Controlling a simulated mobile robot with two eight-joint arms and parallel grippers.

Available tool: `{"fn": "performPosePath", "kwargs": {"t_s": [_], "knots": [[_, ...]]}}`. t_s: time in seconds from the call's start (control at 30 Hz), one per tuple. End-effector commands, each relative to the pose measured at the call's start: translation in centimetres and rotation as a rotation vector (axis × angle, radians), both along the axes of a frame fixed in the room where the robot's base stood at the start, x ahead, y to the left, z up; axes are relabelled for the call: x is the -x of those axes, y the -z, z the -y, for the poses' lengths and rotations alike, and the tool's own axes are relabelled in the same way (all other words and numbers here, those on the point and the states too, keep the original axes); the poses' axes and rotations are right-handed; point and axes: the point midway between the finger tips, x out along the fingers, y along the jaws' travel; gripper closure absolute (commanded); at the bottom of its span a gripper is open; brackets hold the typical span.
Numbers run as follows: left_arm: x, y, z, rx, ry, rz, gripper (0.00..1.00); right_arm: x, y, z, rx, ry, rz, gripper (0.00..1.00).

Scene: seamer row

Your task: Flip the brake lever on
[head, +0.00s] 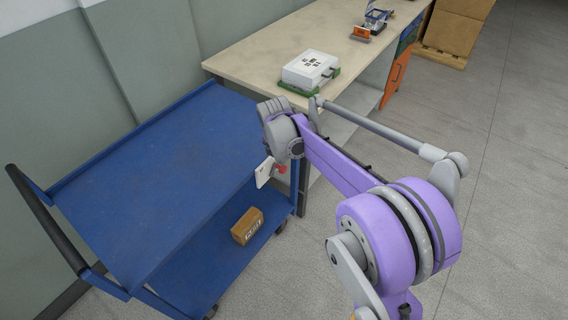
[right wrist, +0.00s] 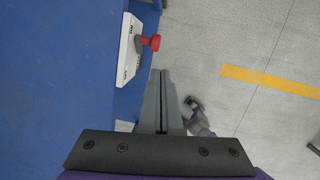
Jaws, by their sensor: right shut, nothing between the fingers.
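The brake lever is a red knob on a short stem (right wrist: 151,42), standing out from a white plate (right wrist: 128,50) on the side of the blue cart (right wrist: 60,80). In the head view the red knob (head: 281,169) and white plate (head: 264,173) show at the cart's right end, just below my right wrist. My right gripper (right wrist: 162,72) is shut and empty. In the right wrist view its fingertips lie just below the knob in the picture, with a small gap; I cannot tell the difference in depth. In the head view its fingers are not clearly visible. My left gripper is not in view.
A brown box (head: 247,226) sits on the cart's lower shelf. The cart's top (head: 160,180) is empty. A workbench (head: 270,50) behind holds a white case (head: 310,69) on a green base. Cartons (head: 452,30) stand at the back right. The grey floor at right is open.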

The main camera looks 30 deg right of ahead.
Motion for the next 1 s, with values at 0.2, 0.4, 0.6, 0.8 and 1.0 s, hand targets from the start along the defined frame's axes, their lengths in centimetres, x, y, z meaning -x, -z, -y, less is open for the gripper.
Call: {"fn": "performPosePath", "kwargs": {"t_s": [0.2,0.4,0.6,0.8,1.0], "knots": [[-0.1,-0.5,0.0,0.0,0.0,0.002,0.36,0.4,-4.2,0.1,-0.001,-0.001,-0.001,1.0],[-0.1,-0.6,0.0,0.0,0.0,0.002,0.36,0.6,-5.8,0.1,-0.001,-0.001,-0.001,1.0],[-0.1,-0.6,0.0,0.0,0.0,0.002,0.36,0.6,-6.0,0.1,-0.001,-0.001,-0.001,1.0],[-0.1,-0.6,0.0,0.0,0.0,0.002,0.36,0.6,-6.0,0.1,-0.001,-0.001,-0.001,1.0],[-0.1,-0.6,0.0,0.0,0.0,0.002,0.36,0.7,-6.0,0.1,-0.003,0.005,0.002,1.0]]}}
